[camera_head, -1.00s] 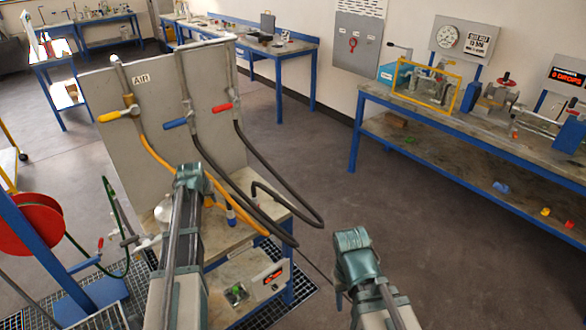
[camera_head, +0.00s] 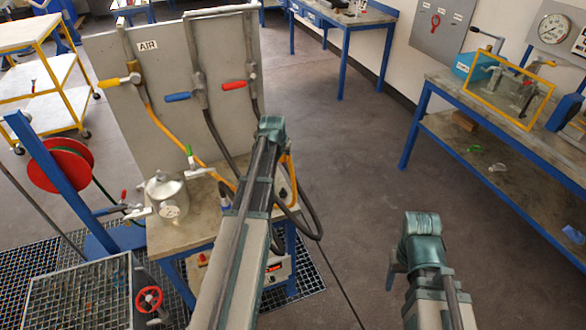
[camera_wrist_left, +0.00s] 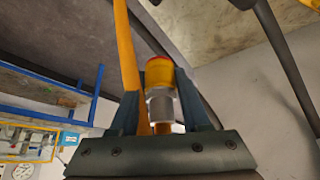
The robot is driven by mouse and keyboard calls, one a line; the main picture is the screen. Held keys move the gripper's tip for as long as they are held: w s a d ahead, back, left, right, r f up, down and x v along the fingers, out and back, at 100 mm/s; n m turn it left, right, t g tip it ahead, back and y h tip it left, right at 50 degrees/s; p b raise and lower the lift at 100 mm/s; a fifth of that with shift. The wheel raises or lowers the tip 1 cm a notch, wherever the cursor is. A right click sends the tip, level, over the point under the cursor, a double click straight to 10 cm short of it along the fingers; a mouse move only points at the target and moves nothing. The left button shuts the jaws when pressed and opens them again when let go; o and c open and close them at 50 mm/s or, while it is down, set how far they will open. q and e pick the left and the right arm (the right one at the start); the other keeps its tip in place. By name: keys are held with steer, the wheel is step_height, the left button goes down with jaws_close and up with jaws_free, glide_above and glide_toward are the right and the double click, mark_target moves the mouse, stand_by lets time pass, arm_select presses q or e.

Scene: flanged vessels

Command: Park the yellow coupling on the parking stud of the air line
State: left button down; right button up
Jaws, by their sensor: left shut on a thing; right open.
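The yellow coupling (camera_wrist_left: 160,72), with a red-orange end and a silver body, sits between the fingers of my left gripper (camera_wrist_left: 158,95) in the left wrist view. The gripper is shut on it. In the head view my own left arm hides this gripper. The yellow hose (camera_head: 178,140) hangs from the yellow-handled valve (camera_head: 119,81) beside the AIR label (camera_head: 148,45). It also passes beside the coupling in the left wrist view (camera_wrist_left: 128,60). My right gripper (camera_head: 392,272) is open, low over the floor, and partly hidden by its arm. I cannot make out the parking stud.
The grey panel (camera_head: 107,58) also carries valves with a blue handle (camera_head: 178,97) and a red handle (camera_head: 235,85), with dark hoses. A metal pot (camera_head: 167,193) stands on the small bench (camera_head: 180,232). A blue-legged workbench (camera_head: 425,110) stands right. Floor between is clear.

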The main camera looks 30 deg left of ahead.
arm_select(q)
steer(key=b, duration=0.8)
glide_above(283, 189)
step_height(283, 189, down, 9)
steer(key=shift+s+r, duration=0.2)
step_height(283, 189, down, 6)
steer(key=b, duration=0.5)
steer(key=shift+r+b, duration=0.25)
steer(key=shift+b, duration=0.15)
steer(key=shift+f, duration=0.15)
steer(key=shift+f+b, duration=1.6)
steer(key=shift+b, duration=0.2)
steer(key=shift+c, duration=1.4)
jaws_free()
steer(key=shift+s+r, duration=0.1)
steer(key=shift+r, duration=0.05)
